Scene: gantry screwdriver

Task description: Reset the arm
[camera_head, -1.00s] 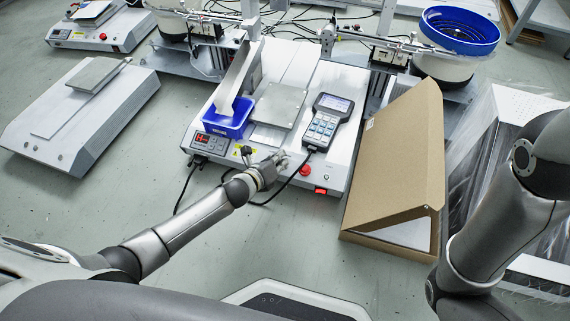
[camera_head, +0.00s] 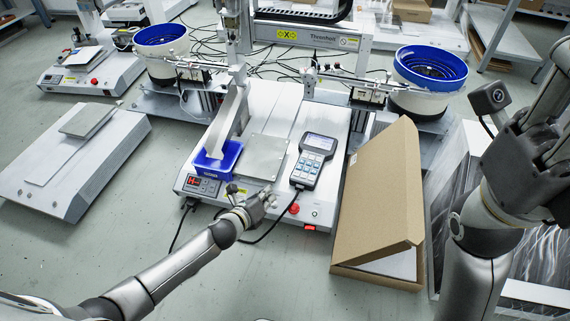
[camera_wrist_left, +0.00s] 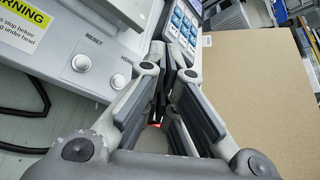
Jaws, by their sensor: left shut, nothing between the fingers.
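My left gripper (camera_head: 270,200) is over the front panel of the white screwdriver machine (camera_head: 274,102), left of the red round button (camera_head: 294,209). In the left wrist view its fingers (camera_wrist_left: 165,112) are together and hold nothing. That view shows a white button (camera_wrist_left: 82,63) under the label RESET and another white button (camera_wrist_left: 119,81) below HOME, both left of the fingers. The fingers appear apart from both buttons. My right gripper (camera_head: 535,150) is raised at the right edge; its finger opening is unclear.
A handheld keypad (camera_head: 309,160) and a blue bin (camera_head: 217,160) are on the machine. A cardboard box (camera_head: 385,200) stands close on its right. Blue feeder bowls (camera_head: 430,66) stand behind. Another flat machine (camera_head: 75,150) is at the left, with open floor between.

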